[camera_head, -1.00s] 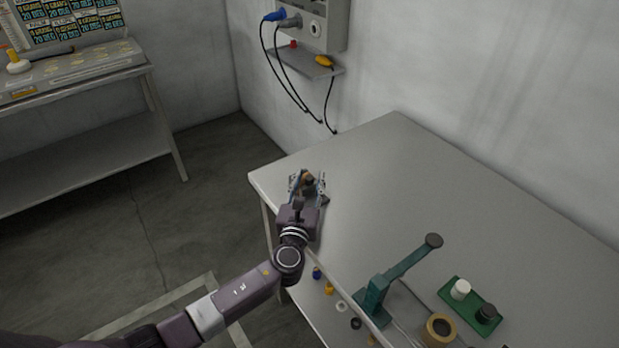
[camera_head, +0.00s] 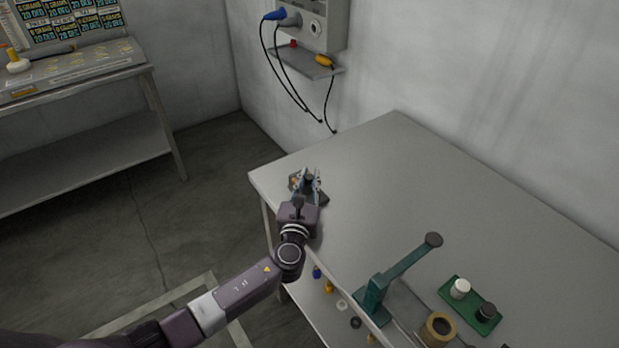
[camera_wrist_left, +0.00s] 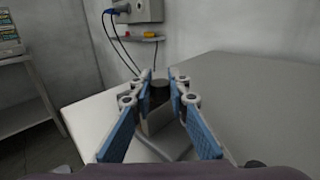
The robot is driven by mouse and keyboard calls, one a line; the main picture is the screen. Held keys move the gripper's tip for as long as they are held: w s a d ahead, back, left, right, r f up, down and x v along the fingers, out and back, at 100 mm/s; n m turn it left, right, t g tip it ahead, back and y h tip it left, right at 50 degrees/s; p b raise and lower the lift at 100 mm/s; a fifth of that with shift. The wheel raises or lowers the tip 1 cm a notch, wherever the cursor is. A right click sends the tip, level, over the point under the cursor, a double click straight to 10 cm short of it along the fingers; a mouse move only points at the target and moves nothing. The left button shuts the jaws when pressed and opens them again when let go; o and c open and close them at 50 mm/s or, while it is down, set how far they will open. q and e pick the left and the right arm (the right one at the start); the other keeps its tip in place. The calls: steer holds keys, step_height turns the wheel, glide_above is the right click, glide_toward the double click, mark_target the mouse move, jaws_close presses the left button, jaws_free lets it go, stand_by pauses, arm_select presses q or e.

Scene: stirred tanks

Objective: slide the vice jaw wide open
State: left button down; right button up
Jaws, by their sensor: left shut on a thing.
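The vice is a small dark and grey device at the near left corner of the grey table, mostly hidden behind my left gripper (camera_head: 311,178) in the head view. A dark corner of its base (camera_head: 323,197) shows to the right of the gripper. In the left wrist view, the vice jaw carries a dark round knob (camera_wrist_left: 159,93) above a grey block (camera_wrist_left: 160,117). My left gripper's blue-padded fingers stand on both sides of the knob and are shut on it. The gap between the vice's jaws is hidden. My right gripper is in neither view.
The table's middle (camera_head: 420,190) is clear. A wall box (camera_head: 318,22) with cables hangs behind.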

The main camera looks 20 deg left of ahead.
arm_select(q)
steer(key=shift+s+d+f, duration=0.15)
steer(key=shift+s+d, duration=0.15)
steer(key=shift+d, duration=0.15)
steer(key=c, duration=1.8)
jaws_free()
steer(key=shift+s+d, duration=0.1)
steer(key=shift+s, duration=0.05)
steer(key=s, duration=0.4)
steer(key=s+d, duration=0.1)
steer(key=s, duration=0.7)
steer(key=shift+d, duration=0.2)
